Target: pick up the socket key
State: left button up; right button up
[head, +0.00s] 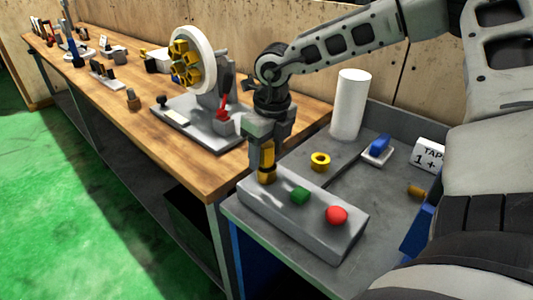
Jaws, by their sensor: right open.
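My right gripper (267,149) points straight down above the left end of a grey block (305,222). It is open, with a yellow and dark upright piece (267,174) at its fingertips. This piece stands at the block's left end; the fingers partly hide it, and I cannot tell whether they touch it. It may be the socket key, but its shape is too hidden to be sure. A green knob (300,195) and a red knob (336,215) sit on the same block. My left gripper is out of view.
A grey tray-like bench top (385,205) holds a yellow ring (320,161), a white cylinder (349,105), a blue-handled piece (379,147) and a labelled white roll (429,154). A wooden bench (180,150) bears a wheel fixture (197,62) with a red lever, close left of my gripper.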

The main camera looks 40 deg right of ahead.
jog(key=shift+f, duration=0.25)
jog(key=c, duration=1.1)
jog(key=shift+r, duration=0.1)
